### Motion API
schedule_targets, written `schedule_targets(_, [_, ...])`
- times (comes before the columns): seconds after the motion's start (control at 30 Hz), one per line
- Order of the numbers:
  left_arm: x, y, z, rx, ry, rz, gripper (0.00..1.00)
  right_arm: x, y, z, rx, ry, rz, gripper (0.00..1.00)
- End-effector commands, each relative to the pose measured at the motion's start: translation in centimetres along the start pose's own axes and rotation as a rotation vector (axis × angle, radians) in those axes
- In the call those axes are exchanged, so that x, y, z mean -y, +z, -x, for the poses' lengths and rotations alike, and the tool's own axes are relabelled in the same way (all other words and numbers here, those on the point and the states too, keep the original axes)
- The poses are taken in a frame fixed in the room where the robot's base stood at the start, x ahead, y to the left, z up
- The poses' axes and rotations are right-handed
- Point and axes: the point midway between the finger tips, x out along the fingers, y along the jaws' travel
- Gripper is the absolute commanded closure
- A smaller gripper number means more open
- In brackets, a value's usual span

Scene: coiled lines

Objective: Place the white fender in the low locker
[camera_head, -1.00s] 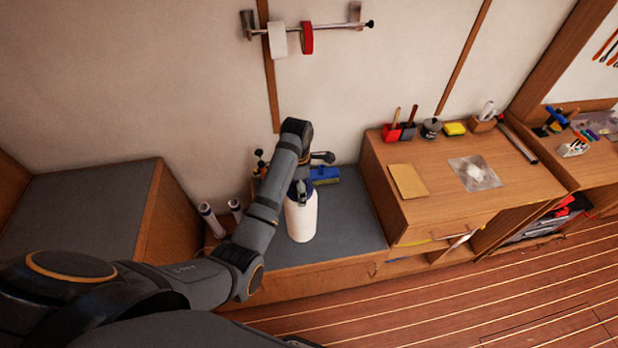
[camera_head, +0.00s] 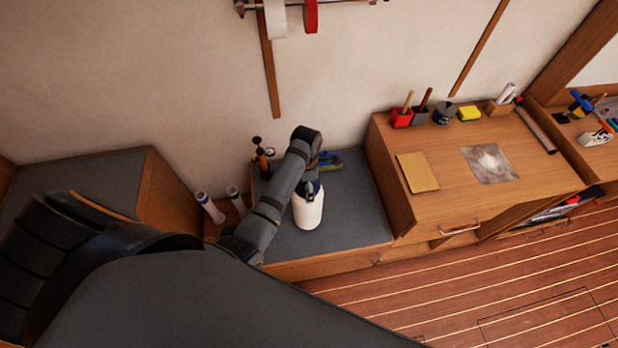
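The white fender (camera_head: 308,213), a rounded white cylinder with a dark blue top, stands upright at the grey-topped low bench (camera_head: 358,215) with a wooden front. I cannot tell whether this bench is the low locker; no open lid shows. My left gripper (camera_head: 309,190) reaches down from above to the fender's blue top, at or touching it. Its fingers are small and dark against the blue, so their grip is unclear. My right gripper is not in view.
Rolled white tubes (camera_head: 209,207) stand left of my forearm. A blue item (camera_head: 330,160) and an orange-and-black tool (camera_head: 262,160) lie behind. A wooden desk (camera_head: 440,205) with cups and a tan board rises on the right. The plank floor (camera_head: 470,290) is clear.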

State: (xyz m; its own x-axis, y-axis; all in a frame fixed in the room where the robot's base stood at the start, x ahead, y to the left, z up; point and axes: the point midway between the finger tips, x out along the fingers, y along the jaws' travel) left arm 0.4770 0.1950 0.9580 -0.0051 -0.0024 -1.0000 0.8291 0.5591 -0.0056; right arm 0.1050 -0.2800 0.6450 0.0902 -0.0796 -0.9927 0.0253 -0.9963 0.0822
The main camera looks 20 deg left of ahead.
Motion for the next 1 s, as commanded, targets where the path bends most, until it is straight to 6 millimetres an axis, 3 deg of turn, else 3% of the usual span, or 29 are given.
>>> schedule_targets(0.17, [0.0, 0.0, -0.1, 0.002, 0.003, 0.002, 0.75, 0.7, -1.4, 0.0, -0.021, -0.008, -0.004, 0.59])
schedule_targets(0.4, [0.0, 0.0, -0.4, 0.001, 0.002, 0.001, 0.75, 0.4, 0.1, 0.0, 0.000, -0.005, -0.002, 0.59])
schedule_targets(0.43, [0.1, -0.1, -0.5, 0.000, 0.000, 0.001, 0.08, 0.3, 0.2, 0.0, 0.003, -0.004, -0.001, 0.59])
schedule_targets(0.5, [0.1, -0.1, -0.5, 0.000, 0.001, 0.001, 0.00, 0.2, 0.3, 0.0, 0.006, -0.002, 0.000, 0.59])
schedule_targets(0.87, [0.1, 0.0, -0.3, 0.001, 0.001, 0.001, 0.00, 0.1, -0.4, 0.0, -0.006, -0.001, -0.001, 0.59])
schedule_targets(1.0, [0.0, 0.1, 1.1, 0.004, 0.004, 0.001, 0.00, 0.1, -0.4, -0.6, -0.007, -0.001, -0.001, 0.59])
